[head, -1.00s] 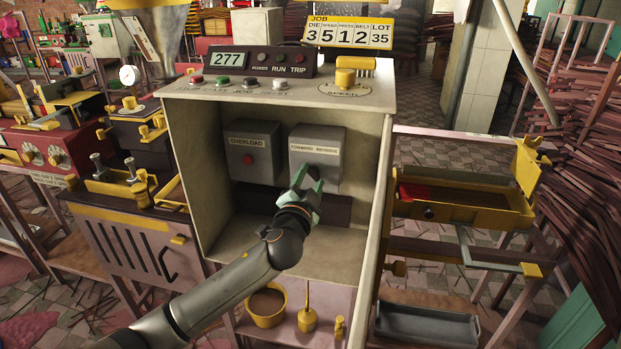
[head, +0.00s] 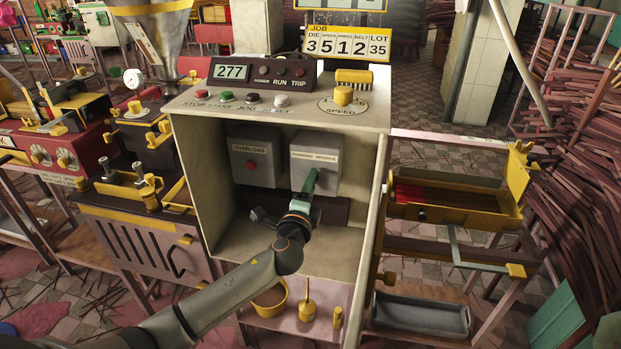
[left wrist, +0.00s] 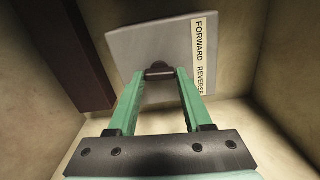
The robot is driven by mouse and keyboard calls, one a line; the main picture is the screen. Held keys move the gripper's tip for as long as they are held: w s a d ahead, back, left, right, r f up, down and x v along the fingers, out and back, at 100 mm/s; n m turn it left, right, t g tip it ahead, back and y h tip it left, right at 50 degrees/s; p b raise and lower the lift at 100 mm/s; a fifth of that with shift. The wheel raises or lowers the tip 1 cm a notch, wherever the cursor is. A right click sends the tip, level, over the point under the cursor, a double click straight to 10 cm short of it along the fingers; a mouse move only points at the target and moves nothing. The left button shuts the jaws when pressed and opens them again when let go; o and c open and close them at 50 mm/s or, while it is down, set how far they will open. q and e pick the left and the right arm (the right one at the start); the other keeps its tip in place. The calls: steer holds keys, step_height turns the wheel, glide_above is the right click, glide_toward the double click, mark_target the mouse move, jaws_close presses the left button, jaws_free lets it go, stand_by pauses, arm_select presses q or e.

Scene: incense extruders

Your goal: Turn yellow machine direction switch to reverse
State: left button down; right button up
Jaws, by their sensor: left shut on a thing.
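The direction switch is a grey box (head: 327,156) with a FORWARD REVERSE label, mounted inside the open cabinet of the machine. In the left wrist view the box (left wrist: 130,48) fills the upper middle, its label on the right side. A dark switch knob (left wrist: 160,70) sticks out from its face. My left gripper (head: 311,180) is at the lower front of the box. In the left wrist view its green fingertips (left wrist: 162,76) are shut on the knob, one on each side. In the head view the fingers hide the knob. My right gripper is in neither view.
A grey OVERLOAD box (head: 251,160) with a red button is just left. The cabinet side wall (head: 372,200) stands close on the right. The cabinet top (head: 290,108) carries buttons and a yellow SPEED knob (head: 343,95). A yellow pot (head: 271,297) stands below.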

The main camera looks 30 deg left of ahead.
arm_select(q)
steer(key=m+p, duration=0.4)
steer(key=m, duration=0.3)
steer(key=shift+m, duration=0.3)
stand_by(0.4)
steer(key=c, duration=0.5)
jaws_free()
steer(key=shift+c, duration=0.2)
steer(key=shift+o, duration=1.1)
